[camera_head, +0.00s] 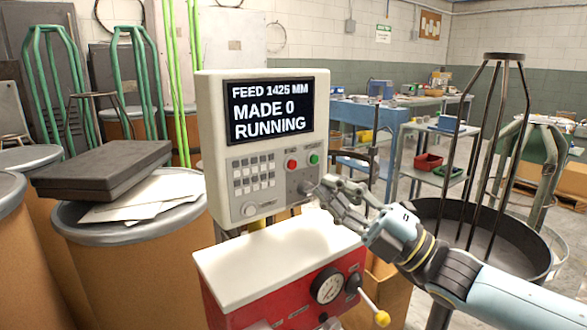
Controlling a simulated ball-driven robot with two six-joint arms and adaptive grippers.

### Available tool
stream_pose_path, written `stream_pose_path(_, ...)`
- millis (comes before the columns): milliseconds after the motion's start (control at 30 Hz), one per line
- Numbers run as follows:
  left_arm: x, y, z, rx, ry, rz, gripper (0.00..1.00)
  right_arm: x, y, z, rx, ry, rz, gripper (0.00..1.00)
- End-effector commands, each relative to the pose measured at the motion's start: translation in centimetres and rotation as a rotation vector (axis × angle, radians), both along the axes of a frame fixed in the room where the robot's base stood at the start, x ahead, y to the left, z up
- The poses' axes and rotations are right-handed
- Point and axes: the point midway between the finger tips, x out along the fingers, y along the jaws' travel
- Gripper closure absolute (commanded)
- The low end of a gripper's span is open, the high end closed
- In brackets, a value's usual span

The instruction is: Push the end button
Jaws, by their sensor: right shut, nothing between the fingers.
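The control panel (215,150) is a cream box with a dark screen (268,110) reading "FEED 1425 MM", "MADE 0", "RUNNING". Below the screen are a keypad (254,172), a red button (291,164) and a green button (314,158). No label is readable, so I cannot tell which control is the end button. My right gripper (308,188) is shut and empty. Its fingertips are at the panel's lower right, below the red and green buttons, and cover part of the panel there. I cannot tell whether they touch it. My left gripper is not in view.
Below the panel stands a red machine (285,296) with a cream top, a gauge (328,286) and a yellow-knobbed lever (381,318). A black round tray with upright rods (530,250) stands right, behind my arm. Drums (130,260) and a dark case (103,168) fill the left.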

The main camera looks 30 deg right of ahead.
Motion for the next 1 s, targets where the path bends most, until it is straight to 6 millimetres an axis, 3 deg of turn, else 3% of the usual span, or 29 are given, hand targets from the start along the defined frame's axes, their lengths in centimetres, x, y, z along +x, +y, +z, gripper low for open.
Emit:
stream_pose_path(100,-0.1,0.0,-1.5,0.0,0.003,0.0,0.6,1.7,0.1,-0.4,0.001,-0.004,-0.002,1.0)
stream_pose_path(500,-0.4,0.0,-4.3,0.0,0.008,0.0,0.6,6.6,0.5,-0.2,0.002,-0.001,-0.002,1.0)
stream_pose_path(1000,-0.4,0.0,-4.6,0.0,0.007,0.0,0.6,7.4,0.6,0.0,0.002,0.0,-0.001,1.0)
